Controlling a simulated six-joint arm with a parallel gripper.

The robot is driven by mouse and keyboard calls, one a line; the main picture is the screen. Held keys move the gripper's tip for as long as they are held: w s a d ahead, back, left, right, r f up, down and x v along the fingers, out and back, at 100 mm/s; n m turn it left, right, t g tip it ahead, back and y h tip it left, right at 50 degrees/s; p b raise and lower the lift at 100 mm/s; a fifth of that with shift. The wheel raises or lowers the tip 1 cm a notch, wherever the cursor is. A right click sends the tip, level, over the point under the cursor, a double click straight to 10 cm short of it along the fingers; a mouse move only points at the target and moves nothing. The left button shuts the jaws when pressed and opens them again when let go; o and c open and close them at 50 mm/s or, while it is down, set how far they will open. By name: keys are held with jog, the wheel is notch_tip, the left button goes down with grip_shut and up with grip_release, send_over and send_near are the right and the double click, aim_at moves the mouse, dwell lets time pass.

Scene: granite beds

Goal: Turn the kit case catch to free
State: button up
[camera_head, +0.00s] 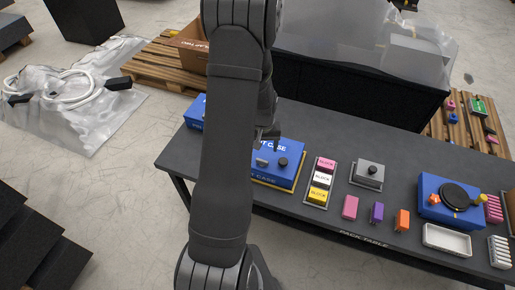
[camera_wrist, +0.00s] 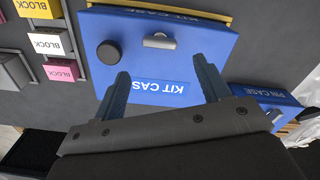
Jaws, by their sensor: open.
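The blue kit case (camera_head: 289,176) lies on the dark table beside my arm, with a yellow edge under it. Its lid also fills the top of the wrist view (camera_wrist: 200,72). On the lid are a short grey bar (camera_head: 262,162) and a round black knob (camera_head: 283,162); both show in the wrist view, the bar (camera_wrist: 159,41) right of the knob (camera_wrist: 108,52). I cannot tell for sure which is the catch. My gripper (camera_wrist: 162,68) is open and empty over the lid, its fingers pointing toward the bar and apart from it. My arm hides part of the case in the head view.
A tray of pink, white and yellow blocks (camera_head: 320,181) stands right of the case. Beyond it are a grey box (camera_head: 368,173), small coloured pieces and a blue unit with a black disc (camera_head: 455,193). A blue pin case (camera_wrist: 266,108) lies on the other side.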

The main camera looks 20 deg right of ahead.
aim_at(262, 160)
notch_tip(262, 160, up, 11)
jog(key=m, duration=0.6)
jog(key=f, duration=1.7)
jog(key=shift+s+a+f, duration=0.25)
jog(key=shift+s+f, duration=0.05)
jog(key=shift+s, duration=0.05)
jog(key=shift+n, duration=0.3)
jog(key=c, duration=1)
